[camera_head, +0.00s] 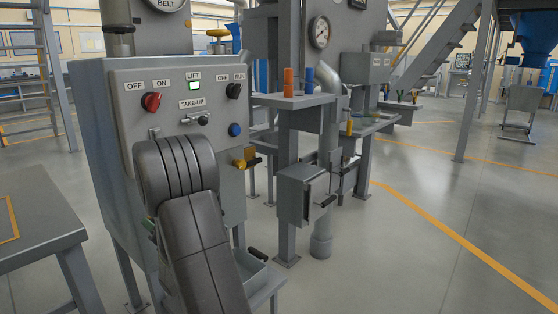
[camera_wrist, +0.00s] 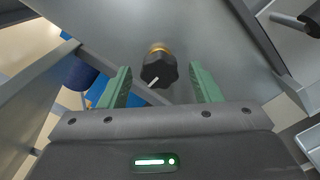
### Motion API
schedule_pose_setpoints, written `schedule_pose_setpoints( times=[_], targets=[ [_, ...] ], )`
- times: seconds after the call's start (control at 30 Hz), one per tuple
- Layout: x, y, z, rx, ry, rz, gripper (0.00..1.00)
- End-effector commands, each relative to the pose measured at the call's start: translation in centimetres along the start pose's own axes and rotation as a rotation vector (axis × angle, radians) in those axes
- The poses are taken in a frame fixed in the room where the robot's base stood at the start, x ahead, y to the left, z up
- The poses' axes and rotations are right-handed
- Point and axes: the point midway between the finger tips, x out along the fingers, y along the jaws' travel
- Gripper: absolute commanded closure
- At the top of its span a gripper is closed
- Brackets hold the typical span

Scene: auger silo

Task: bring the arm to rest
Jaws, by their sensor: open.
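My gripper (camera_wrist: 162,86) is open, with its two green fingers apart at the middle of the wrist view. A black knob (camera_wrist: 160,71) with a brass collar and a white mark shows between and beyond the fingertips. Nothing is seen held, and I cannot tell how far the knob is from the fingers. In the head view my dark arm rises in front of the grey control panel (camera_head: 122,85) and bends downward.
The panel carries a red knob (camera_head: 151,102), a black knob (camera_head: 233,90), a lit green lamp (camera_head: 194,86) and a blue button (camera_head: 235,130). A grey table (camera_head: 40,235) stands at left. A post stand with orange (camera_head: 288,82) and blue cylinders is right; open floor (camera_head: 420,240) lies beyond.

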Motion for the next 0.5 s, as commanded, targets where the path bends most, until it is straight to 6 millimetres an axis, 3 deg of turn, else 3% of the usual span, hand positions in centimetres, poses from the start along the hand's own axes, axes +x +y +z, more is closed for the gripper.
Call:
schedule_pose_setpoints(
  times=[0.5],
  targets=[
    [-0.01, 0.11, 0.02, 0.421, 0.0, 0.0, 0.42]
  ],
)
